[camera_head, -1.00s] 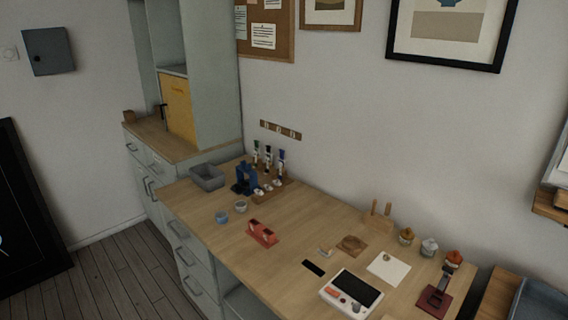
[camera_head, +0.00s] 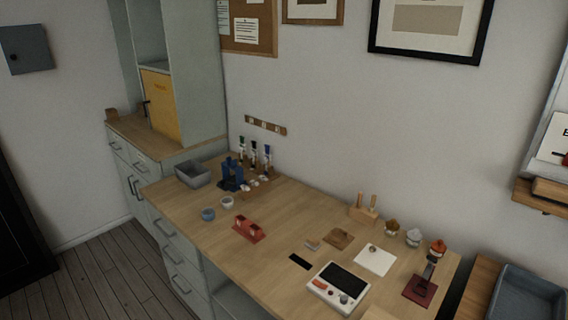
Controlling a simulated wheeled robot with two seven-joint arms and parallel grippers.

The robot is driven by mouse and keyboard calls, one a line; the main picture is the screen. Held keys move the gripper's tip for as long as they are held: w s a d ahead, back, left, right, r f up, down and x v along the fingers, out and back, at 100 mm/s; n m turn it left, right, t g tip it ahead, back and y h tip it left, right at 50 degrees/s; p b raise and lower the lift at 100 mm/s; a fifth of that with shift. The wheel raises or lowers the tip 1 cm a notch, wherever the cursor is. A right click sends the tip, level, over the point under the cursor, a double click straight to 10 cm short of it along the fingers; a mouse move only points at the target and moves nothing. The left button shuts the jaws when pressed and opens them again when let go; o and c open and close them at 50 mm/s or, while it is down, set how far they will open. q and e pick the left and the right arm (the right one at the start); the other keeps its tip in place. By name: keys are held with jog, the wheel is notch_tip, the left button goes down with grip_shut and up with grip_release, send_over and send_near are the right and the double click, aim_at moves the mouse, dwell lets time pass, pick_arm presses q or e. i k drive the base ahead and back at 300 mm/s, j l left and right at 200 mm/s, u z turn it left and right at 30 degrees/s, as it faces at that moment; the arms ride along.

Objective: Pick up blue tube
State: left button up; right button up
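Several slim tubes with dark coloured caps stand upright in a wooden rack (camera_head: 262,186) at the back left of the long wooden table. The tube in the middle (camera_head: 253,156) seems to have a blue cap, but at this size the cap colours are hard to tell apart. A tube (camera_head: 241,153) stands to its left and another tube (camera_head: 267,160) to its right. Neither of my grippers is in view.
A dark blue stand (camera_head: 232,175) and grey bin (camera_head: 193,174) are left of the rack. Two small cups, blue (camera_head: 208,214) and pale (camera_head: 227,203), and a red holder (camera_head: 247,229) are in front. A white device (camera_head: 337,287) lies farther right. The middle tabletop is mostly clear.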

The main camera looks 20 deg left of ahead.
aim_at(267, 158)
jog(key=j+z, duration=0.85)
jog(key=z, duration=0.15)
jog(key=j+z, duration=0.5)
jog(key=l, duration=0.1)
